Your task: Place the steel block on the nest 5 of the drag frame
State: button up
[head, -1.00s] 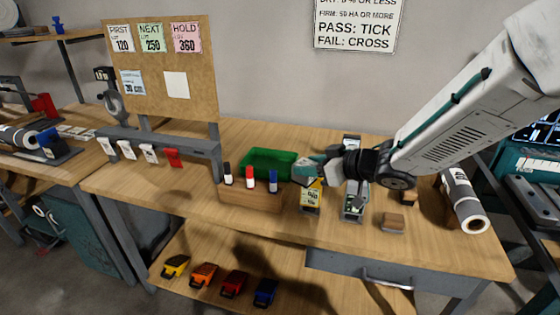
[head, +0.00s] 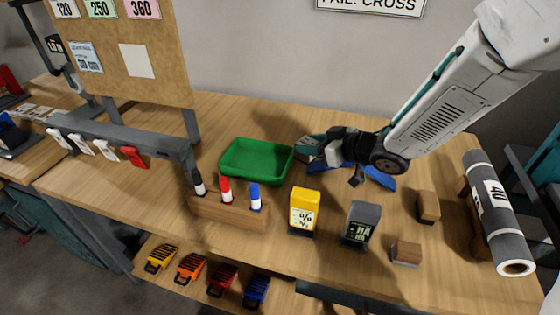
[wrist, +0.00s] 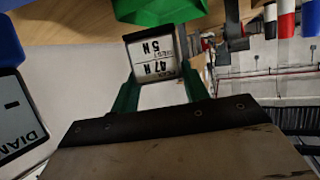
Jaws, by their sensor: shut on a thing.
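My gripper (head: 308,147) is above the bench, just right of the green tray. Its green fingers are shut on a small block (wrist: 153,56) in the wrist view. The block has a pale face with dark edges and upside-down print, including "47" and "5 N". I take it for the steel block; in the head view the gripper largely hides it. I cannot pick out a drag frame or a nest 5. A blue thing (head: 379,178) lies on the bench under my wrist, partly hidden by it.
The green tray (head: 231,174) is left of the gripper. A wooden marker holder (head: 228,211), a yellow device (head: 304,209) and a grey device (head: 360,223) stand in front. Wooden blocks (head: 405,252) and a grey roll (head: 497,210) are at right. A tag rail (head: 115,136) stands left.

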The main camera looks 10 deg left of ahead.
notch_tip(320, 180, down, 10)
jog(key=shift+w+r, duration=0.1)
dwell(0.4)
jog(key=o, duration=1.3)
